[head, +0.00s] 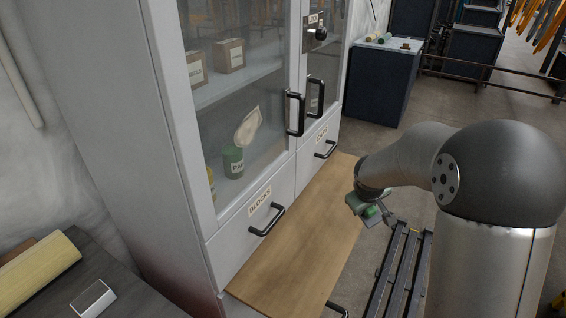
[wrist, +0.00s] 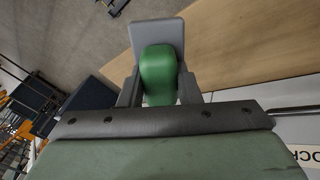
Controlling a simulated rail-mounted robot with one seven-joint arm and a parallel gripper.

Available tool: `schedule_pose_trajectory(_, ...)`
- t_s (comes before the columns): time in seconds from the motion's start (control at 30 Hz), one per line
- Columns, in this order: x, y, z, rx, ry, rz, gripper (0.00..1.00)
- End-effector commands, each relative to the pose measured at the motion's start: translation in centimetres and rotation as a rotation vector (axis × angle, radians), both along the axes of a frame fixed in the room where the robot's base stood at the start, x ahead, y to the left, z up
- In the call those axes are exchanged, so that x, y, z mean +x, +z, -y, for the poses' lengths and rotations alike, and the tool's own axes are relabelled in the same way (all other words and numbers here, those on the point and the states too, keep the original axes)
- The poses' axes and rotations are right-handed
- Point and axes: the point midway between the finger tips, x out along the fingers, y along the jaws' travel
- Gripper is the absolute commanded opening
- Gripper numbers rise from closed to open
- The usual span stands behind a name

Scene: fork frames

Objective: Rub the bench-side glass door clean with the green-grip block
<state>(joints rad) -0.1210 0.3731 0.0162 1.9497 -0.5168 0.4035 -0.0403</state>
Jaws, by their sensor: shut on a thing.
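The cabinet has two glass doors. The near left glass door (head: 225,85) is shut and carries a pale whitish patch (head: 248,127) low on its right side. The far right glass door (head: 325,65) is narrower in view and also looks shut. My gripper (head: 369,207) is out over the far right of the wooden shelf, apart from both doors. In the wrist view my gripper (wrist: 159,90) is shut on the green grip of a block (wrist: 158,75), whose grey plate (wrist: 157,30) sticks out beyond the fingers.
A wooden pull-out shelf (head: 290,250) juts out below the drawers. Black handles (head: 295,113) stick out from the doors.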

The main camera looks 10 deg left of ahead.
Motion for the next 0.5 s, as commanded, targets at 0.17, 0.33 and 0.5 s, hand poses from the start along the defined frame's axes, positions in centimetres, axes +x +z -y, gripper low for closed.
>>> schedule_pose_trajectory(0.17,1.1,3.0,-2.6,-0.028,0.196,0.164,0.0)
schedule_pose_trajectory(0.33,1.5,4.8,-4.3,-0.029,0.319,0.271,0.0)
schedule_pose_trajectory(0.5,1.5,6.4,-5.7,-0.018,0.417,0.361,0.0)
